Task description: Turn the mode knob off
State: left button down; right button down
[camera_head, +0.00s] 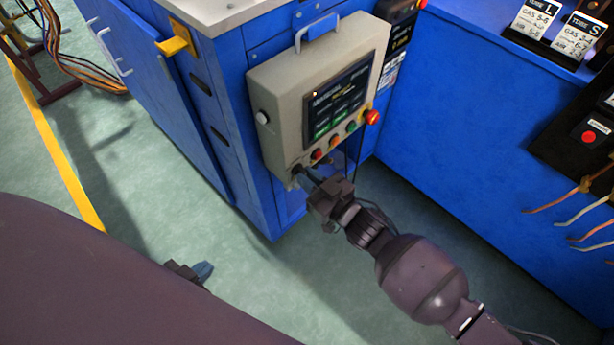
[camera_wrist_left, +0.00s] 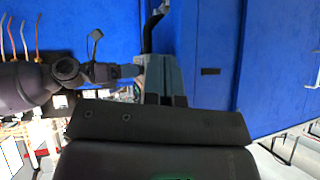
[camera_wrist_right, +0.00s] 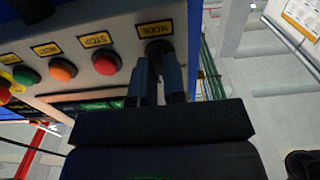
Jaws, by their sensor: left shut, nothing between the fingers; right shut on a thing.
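The grey control box (camera_head: 318,95) hangs on the blue cabinet, with a lit screen and a row of buttons. The dark mode knob (camera_wrist_right: 157,47) is at the end of that row, under the MODE label (camera_wrist_right: 155,29). My right gripper (camera_wrist_right: 158,64) has its fingers on both sides of the knob and is shut on it. In the head view my right gripper (camera_head: 306,177) reaches the box's lower corner and mostly hides the knob. The knob's pointing direction cannot be read. My left gripper (camera_head: 203,271) is shut and empty, low and away from the box; its fingers fill the left wrist view's middle (camera_wrist_left: 165,75).
Red, orange and green buttons sit beside the knob, including the one marked STOP (camera_wrist_right: 105,62). A red emergency button (camera_head: 372,117) juts from the box's right corner. Loose cables (camera_head: 575,205) hang at the far right. Open green floor (camera_head: 130,190) lies at left.

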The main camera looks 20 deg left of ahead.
pick_arm(q)
jog(key=shift+s+a+p, duration=0.15)
jog(key=shift+s+p, duration=0.25)
jog(key=shift+p, duration=0.1)
pick_arm(e)
jog(key=shift+f+n, duration=0.1)
jog(key=shift+n, duration=4.2)
pick_arm(q)
jog(key=shift+w, duration=0.2)
jog(key=shift+w+r, duration=0.1)
pick_arm(e)
jog(key=c, duration=1.2)
grip_release()
jog(key=shift+d, duration=0.1)
